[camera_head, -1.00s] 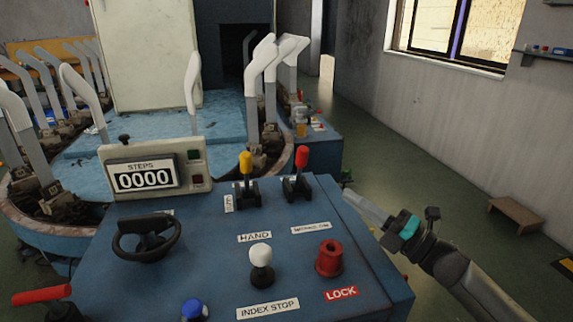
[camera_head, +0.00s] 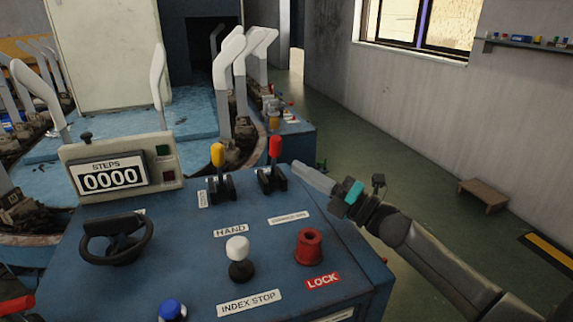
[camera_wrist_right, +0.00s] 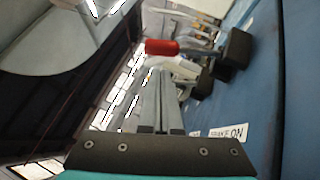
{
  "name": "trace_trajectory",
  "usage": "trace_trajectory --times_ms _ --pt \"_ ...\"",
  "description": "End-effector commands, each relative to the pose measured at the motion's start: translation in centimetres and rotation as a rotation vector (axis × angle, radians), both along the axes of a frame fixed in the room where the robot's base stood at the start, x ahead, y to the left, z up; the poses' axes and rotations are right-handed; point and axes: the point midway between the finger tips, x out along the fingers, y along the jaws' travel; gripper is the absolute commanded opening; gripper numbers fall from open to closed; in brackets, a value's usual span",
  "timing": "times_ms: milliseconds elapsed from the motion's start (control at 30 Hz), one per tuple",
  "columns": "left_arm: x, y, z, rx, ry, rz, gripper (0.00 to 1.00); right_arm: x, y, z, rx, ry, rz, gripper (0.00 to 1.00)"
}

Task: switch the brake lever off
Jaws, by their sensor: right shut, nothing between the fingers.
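The red-handled lever (camera_head: 275,151) stands nearly upright on its black base at the back right of the blue console. Its red grip also shows in the right wrist view (camera_wrist_right: 162,47), just beyond the fingertips. A white label reading "BRAKE ON" (camera_wrist_right: 229,132) lies on the console in that view. My right gripper (camera_head: 298,168) is shut and empty, just right of the red lever's base at the console's edge. Its two fingers (camera_wrist_right: 157,72) lie together in the wrist view, with a small gap to the lever.
A yellow-handled lever (camera_head: 218,155) stands left of the red one. A step counter (camera_head: 110,176), a black handwheel (camera_head: 117,239), a white knob (camera_head: 238,249) and a red lock knob (camera_head: 309,246) are also on the console (camera_head: 190,270). The floor to the right is open around a small bench (camera_head: 484,193).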

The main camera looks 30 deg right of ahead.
Motion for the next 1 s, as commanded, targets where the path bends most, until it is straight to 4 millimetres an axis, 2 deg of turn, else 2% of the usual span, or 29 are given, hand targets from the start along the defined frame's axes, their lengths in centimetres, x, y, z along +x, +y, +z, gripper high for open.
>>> trace_trajectory --times_ms 200,400,1000 --pt "0.4 0.0 1.2 -0.003 -0.018 0.001 0.69 2.5 1.1 0.7 0.000 -0.002 0.000 0.00" --pt "0.5 -0.1 1.8 -0.003 -0.027 0.001 0.69 3.7 1.6 1.1 0.000 0.000 -0.001 0.00" --pt "0.6 -0.1 2.2 -0.005 -0.031 0.000 0.69 4.0 1.8 1.3 0.001 0.004 0.000 0.00"
